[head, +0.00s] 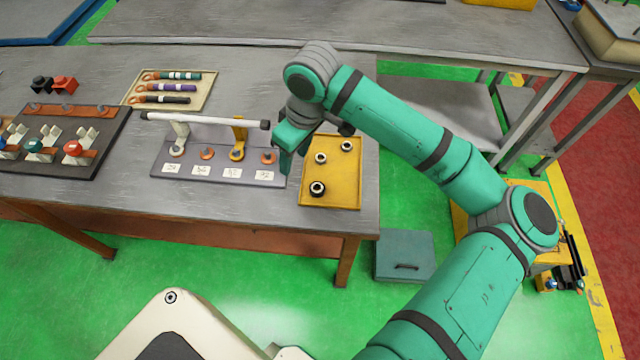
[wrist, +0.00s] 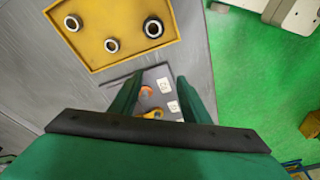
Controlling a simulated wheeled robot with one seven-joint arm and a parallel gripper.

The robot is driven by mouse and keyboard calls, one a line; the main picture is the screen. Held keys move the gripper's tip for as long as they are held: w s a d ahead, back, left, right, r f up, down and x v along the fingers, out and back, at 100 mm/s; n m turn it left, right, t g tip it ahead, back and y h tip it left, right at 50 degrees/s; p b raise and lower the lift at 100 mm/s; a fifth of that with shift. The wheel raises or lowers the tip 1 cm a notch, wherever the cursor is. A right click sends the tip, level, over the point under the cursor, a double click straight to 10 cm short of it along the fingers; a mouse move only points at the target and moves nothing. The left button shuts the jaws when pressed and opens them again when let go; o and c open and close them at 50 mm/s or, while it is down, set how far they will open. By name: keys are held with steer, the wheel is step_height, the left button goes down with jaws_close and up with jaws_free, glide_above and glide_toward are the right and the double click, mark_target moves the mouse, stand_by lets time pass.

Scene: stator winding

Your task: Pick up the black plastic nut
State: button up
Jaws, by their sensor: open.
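Two paler nuts (head: 321,157) (head: 347,146) lie farther back in the tray. My gripper (head: 285,165) is open and empty, left of the tray, over the right end of the grey labelled board (head: 222,175). In the wrist view its two fingers (wrist: 160,88) point toward the board, with the nut beyond them, apart from it.
A white bar (head: 200,120) rests across stands on the labelled board, just left of my gripper. Farther left are a beige tray with coloured rods (head: 207,90) and a dark board with parts (head: 80,140). The table's right edge lies just beyond the yellow tray.

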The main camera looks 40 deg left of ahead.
steer(key=h, duration=0.2)
glide_above(317, 191)
step_height(317, 191, down, 6)
steer(key=shift+s+f, duration=0.1)
step_height(317, 191, down, 4)
steer(key=shift+f, duration=0.1)
stand_by(0.3)
steer(key=c, duration=0.8)
